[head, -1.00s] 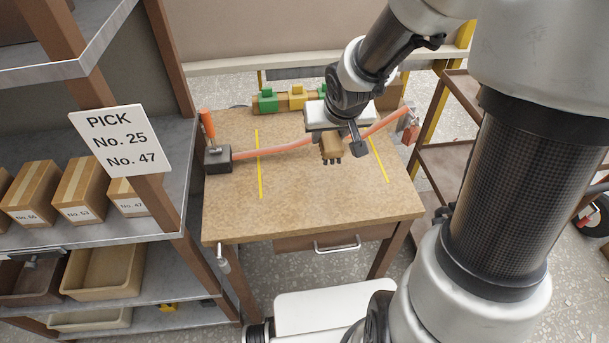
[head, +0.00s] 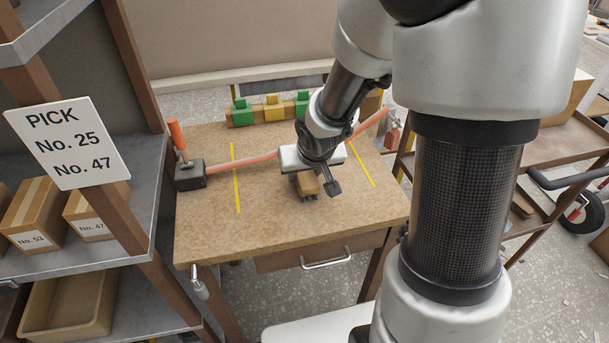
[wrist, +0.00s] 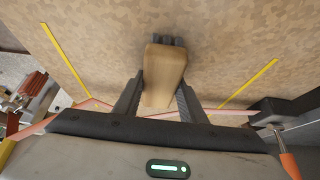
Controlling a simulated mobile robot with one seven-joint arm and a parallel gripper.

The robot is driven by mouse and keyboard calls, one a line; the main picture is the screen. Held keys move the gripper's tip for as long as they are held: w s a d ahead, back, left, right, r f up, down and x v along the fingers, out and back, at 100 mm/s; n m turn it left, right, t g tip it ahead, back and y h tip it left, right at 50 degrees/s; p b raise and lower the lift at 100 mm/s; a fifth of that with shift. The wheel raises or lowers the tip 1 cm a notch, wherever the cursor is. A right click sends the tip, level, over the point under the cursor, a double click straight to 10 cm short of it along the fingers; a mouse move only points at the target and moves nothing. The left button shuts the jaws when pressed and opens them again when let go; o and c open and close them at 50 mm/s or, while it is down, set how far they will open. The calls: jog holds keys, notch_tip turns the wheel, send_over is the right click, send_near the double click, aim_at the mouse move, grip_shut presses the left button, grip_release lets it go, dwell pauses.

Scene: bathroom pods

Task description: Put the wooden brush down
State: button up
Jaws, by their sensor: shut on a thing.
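The wooden brush (head: 306,184) is a small brown block with dark bristles at one end. It also shows in the wrist view (wrist: 165,75), between the two dark fingers. My gripper (head: 318,186) is shut on the brush and holds it over the middle of the wooden table (head: 275,222). In the wrist view my gripper (wrist: 160,98) has one finger along each side of the brush. The bristle end is close to the tabletop. I cannot tell whether it touches.
Two yellow lines (head: 236,178) mark the tabletop. An orange bar (head: 243,161) runs across from a dark block (head: 190,175) with an orange handle. Green and yellow blocks (head: 273,108) stand at the back. A shelf (head: 105,235) stands left. The table's front is clear.

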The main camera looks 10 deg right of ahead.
jog(key=shift+r, duration=0.1)
jog(key=o, duration=1)
jog(key=shift+f, duration=0.2)
jog(key=shift+o, duration=0.2)
jog(key=shift+r, duration=0.1)
jog(key=shift+r, duration=0.4)
jog(key=p+v, duration=0.7)
jog(key=v, duration=0.3)
jog(key=shift+p, duration=0.35)
jog(key=shift+s+r+p, duration=0.5)
jog(key=shift+r+p, duration=0.05)
